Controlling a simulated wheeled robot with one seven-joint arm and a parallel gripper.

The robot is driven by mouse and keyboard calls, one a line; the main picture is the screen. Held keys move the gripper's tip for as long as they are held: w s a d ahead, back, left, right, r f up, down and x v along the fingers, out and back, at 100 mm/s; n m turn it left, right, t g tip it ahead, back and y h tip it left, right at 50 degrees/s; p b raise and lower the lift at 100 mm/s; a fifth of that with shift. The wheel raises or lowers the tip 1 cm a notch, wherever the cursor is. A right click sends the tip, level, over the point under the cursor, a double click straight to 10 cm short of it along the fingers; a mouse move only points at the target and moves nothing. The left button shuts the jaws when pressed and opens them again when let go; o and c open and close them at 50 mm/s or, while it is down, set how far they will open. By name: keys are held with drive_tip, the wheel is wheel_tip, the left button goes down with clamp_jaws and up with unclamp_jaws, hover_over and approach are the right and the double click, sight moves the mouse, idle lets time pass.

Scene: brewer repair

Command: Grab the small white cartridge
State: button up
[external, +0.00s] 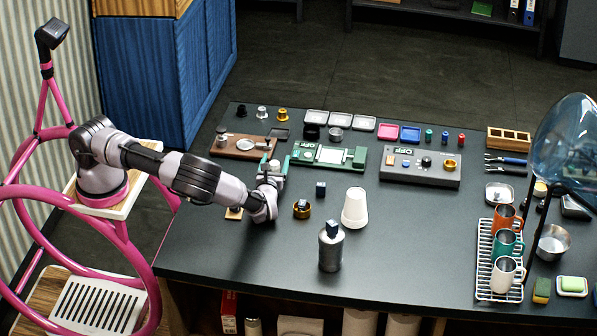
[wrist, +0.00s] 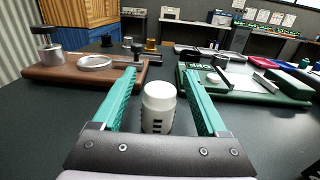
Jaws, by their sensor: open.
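The small white cartridge (wrist: 159,106) stands upright on the dark table, with dark slots low on its side. In the wrist view it is between the teal fingers of my gripper (wrist: 160,76), with a gap visible on both sides. In the external view my gripper (external: 275,162) is low over the table's left part, and the cartridge (external: 274,166) shows small and partly hidden between the fingers. The fingers are open and hold nothing.
A wooden board (wrist: 62,72) with metal parts lies ahead left, and a green board (wrist: 245,88) ahead right. A brass ring (external: 302,210), white cup (external: 355,208) and metal bottle (external: 330,250) stand right of the arm.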

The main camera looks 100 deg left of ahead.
drive_tip(key=shift+a, duration=0.65)
clamp_jaws()
